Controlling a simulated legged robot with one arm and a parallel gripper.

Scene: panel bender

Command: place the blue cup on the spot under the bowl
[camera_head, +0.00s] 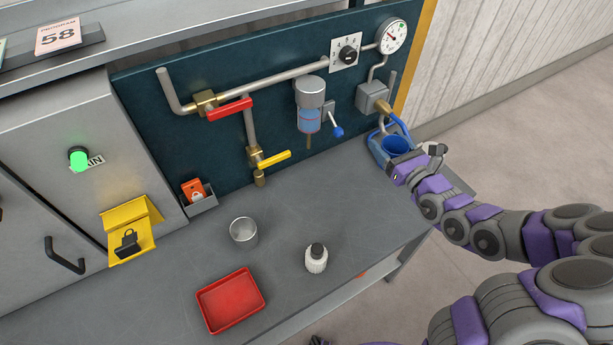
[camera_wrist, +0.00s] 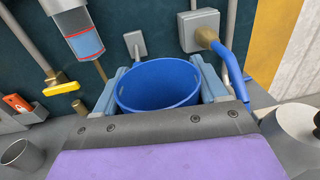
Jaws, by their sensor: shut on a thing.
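The blue cup (camera_head: 397,146) is in my gripper (camera_head: 391,151) at the right end of the bench. In the wrist view, the open-topped blue cup (camera_wrist: 158,84) sits between the two blue-grey fingers of my gripper (camera_wrist: 157,82). The cup looks empty inside; its base is hidden, so I cannot tell whether it touches the bench. The bowl (camera_head: 309,120) is a clear filter bowl with blue liquid and red lines, mounted on the dark panel left of my gripper. It also shows in the wrist view (camera_wrist: 84,38). The bench below its drain tube shows no clear mark.
A grey metal cup (camera_head: 243,231), a white bottle (camera_head: 316,258) and a red tray (camera_head: 231,300) stand on the bench (camera_head: 280,215). A blue-tipped lever (camera_head: 337,131) juts beside the bowl. A blue hose (camera_wrist: 231,68) hangs close to the right finger. Bench below the bowl looks clear.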

